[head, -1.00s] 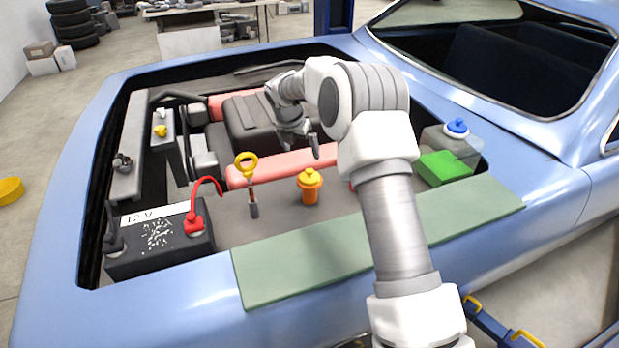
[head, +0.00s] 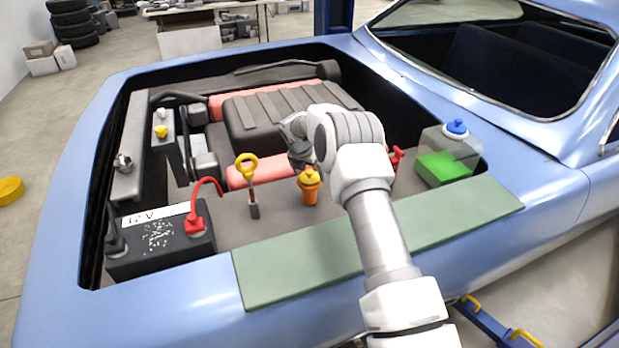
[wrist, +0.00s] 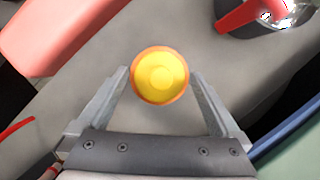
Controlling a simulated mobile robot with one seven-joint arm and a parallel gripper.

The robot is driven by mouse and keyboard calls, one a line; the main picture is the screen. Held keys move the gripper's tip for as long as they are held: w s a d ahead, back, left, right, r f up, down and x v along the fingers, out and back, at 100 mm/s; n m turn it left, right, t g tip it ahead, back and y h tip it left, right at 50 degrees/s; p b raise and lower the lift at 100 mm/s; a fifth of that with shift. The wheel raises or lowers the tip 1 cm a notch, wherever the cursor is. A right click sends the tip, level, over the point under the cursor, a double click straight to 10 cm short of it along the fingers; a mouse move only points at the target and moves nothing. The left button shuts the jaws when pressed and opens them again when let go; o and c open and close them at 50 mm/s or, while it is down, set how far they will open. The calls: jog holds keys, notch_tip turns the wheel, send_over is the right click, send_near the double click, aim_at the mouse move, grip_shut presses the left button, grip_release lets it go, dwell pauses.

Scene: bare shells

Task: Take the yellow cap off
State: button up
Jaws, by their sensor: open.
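The yellow cap (head: 311,174) sits on top of an orange filler neck (head: 309,194), upright in the engine bay. My gripper (head: 306,166) is right at the cap, just behind and above it in the head view. In the wrist view, the yellow cap (wrist: 160,77) is seen from above, round with a raised centre and an orange rim. The open fingers (wrist: 159,84) stand on either side of it, with narrow gaps. Whether the fingertips are level with the cap is hard to tell.
A yellow-ringed dipstick (head: 246,168) stands left of the neck. The black battery (head: 160,245) with a red clamp is further left. A red-handled part (head: 396,156) and a blue-capped reservoir (head: 450,150) are at right. A green mat (head: 450,218) covers the front edge.

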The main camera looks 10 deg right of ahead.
jog(key=c, duration=1.2)
jog(key=shift+r, duration=0.1)
